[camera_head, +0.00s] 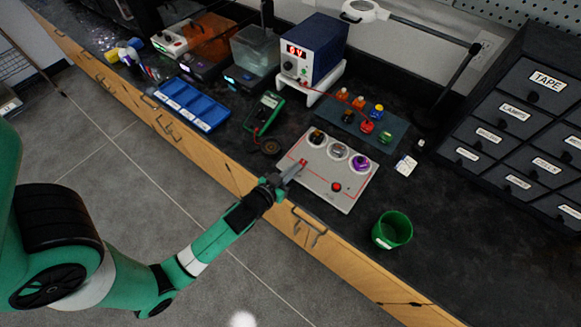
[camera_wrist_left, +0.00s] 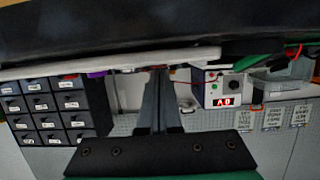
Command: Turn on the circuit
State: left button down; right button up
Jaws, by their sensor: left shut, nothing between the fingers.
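The circuit board (camera_head: 318,185) is a light grey panel lying on the dark bench near its front edge. It carries a row of three round parts: an orange-brown one (camera_head: 317,137), a silver one (camera_head: 338,151) and a purple one (camera_head: 360,163). A red button (camera_head: 336,187) is near its front right. My left gripper (camera_head: 299,168) is shut and empty at the board's left front part; I cannot tell whether it touches. The wrist view, upside down, shows its fingers (camera_wrist_left: 158,78) together by the pale board edge (camera_wrist_left: 60,70). My right gripper is not in view.
A blue power supply (camera_head: 313,50) reading 0 V stands behind the board on a white stand. A green multimeter (camera_head: 264,114) is to its left. A green cup (camera_head: 393,229) stands front right. Labelled drawers (camera_head: 520,125) fill the right. Bench around the cup is clear.

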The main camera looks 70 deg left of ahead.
pick_arm(q)
jog(key=r+p, duration=0.5)
jog(key=shift+s+d+r, duration=0.1)
jog(key=shift+s+r, duration=0.05)
jog(key=shift+s, duration=0.05)
jog(key=shift+s+d+f+b, duration=0.3)
jog(key=shift+s+b, duration=0.05)
jog(key=shift+s, duration=0.1)
jog(key=shift+s+d+f+b, duration=0.25)
jog(key=shift+s+b, duration=0.05)
jog(key=shift+s, duration=0.15)
jog(key=s+d+b, duration=0.1)
jog(key=s+d, duration=0.2)
jog(key=s, duration=0.4)
jog(key=shift+d+r+b, duration=0.3)
jog(key=shift+d+r, duration=0.1)
jog(key=shift+r, duration=0.05)
jog(key=shift+w, duration=0.1)
